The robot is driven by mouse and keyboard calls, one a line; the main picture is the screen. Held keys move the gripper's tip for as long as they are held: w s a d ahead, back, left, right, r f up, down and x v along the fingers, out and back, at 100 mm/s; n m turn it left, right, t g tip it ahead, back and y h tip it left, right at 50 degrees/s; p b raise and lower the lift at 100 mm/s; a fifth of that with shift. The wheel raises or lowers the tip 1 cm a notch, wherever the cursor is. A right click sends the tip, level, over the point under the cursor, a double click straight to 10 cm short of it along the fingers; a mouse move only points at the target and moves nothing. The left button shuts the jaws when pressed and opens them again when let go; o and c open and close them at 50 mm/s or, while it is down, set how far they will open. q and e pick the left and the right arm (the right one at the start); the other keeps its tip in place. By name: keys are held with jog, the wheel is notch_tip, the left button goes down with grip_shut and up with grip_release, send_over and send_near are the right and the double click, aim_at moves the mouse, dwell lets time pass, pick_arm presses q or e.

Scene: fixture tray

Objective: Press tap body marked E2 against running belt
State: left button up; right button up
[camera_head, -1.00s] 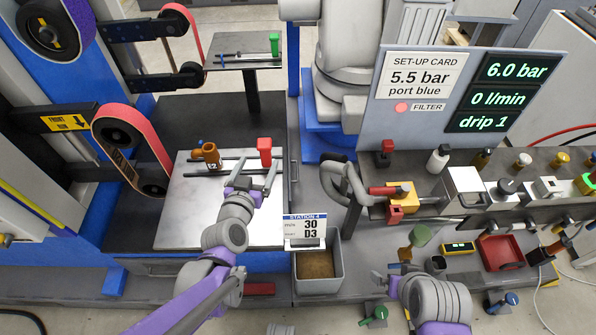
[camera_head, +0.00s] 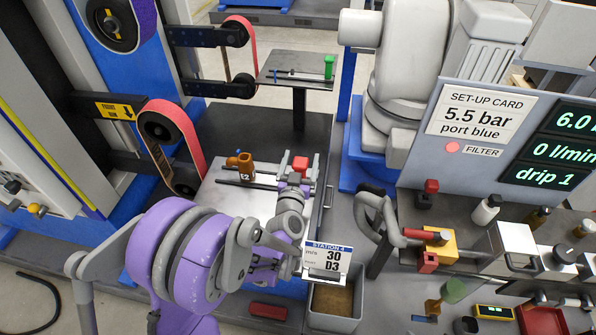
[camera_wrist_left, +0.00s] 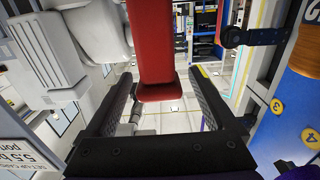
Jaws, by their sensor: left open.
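The brown tap body marked E2 (camera_head: 246,168) stands upright on the light fixture tray (camera_head: 228,200), with its label facing me. The belt (camera_head: 178,118), a red-pink loop around black rollers, stands to its left, apart from it. My left gripper (camera_head: 297,178) is to the right of the tap body, at the red block (camera_head: 300,163). In the left wrist view the open fingers (camera_wrist_left: 163,100) have the red block (camera_wrist_left: 156,55) between and beyond them; contact cannot be told. My right gripper is out of view.
A small raised table (camera_head: 290,75) with a green block stands behind. The set-up card panel (camera_head: 485,125) is at right. A grey bin (camera_head: 338,300) and the Station 4 sign (camera_head: 327,258) are in front. My left arm covers the tray's front part.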

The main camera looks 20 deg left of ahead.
pick_arm(q)
jog(key=shift+x, duration=1.15)
grip_shut()
dwell(0.4)
